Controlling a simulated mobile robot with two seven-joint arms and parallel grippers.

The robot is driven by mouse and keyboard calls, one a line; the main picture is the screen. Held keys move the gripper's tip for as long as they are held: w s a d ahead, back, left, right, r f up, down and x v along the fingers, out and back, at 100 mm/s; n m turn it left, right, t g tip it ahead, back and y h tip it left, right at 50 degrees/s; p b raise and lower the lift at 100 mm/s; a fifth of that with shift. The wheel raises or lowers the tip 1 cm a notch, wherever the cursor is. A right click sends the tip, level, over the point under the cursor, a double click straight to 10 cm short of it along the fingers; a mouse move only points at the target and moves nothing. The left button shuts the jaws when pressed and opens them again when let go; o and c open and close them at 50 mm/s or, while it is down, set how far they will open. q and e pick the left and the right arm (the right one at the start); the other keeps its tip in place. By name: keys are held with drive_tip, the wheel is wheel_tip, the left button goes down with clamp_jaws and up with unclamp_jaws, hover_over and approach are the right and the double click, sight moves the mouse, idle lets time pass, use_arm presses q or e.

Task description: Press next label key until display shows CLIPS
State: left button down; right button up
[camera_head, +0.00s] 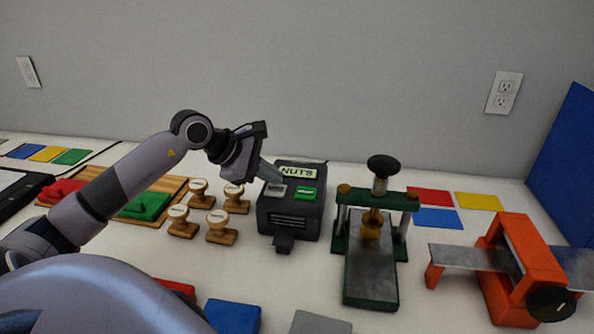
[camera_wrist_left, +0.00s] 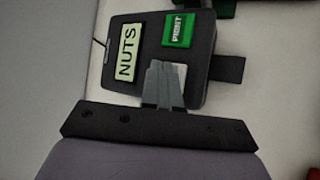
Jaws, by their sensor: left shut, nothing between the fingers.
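The label printer (camera_head: 290,222) is a dark box in the middle of the table. Its display (camera_head: 298,171) reads NUTS, and the same display shows in the left wrist view (camera_wrist_left: 127,53). A green key marked PRINT (camera_head: 306,193) is on its top right; it also shows in the left wrist view (camera_wrist_left: 178,30). A light grey key (camera_head: 275,190) is to its left. My left gripper (camera_head: 277,181) is shut and empty, with its tips at or just above the grey key. In the left wrist view the fingers (camera_wrist_left: 163,72) partly hide that key, so contact is unclear. My right gripper is out of view.
Several wooden stamps (camera_head: 221,228) stand left of the printer. A green press (camera_head: 371,262) stands to its right, and an orange device (camera_head: 512,262) farther right. Coloured cards lie behind and in front. A wall is behind the table.

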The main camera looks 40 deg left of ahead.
sight(271, 191)
use_arm(q)
wheel_tip(271, 191, up, 6)
drive_tip(key=shift+f+p, duration=0.1)
drive_tip(key=shift+p, duration=1.05)
drive_tip(key=shift+s, duration=0.1)
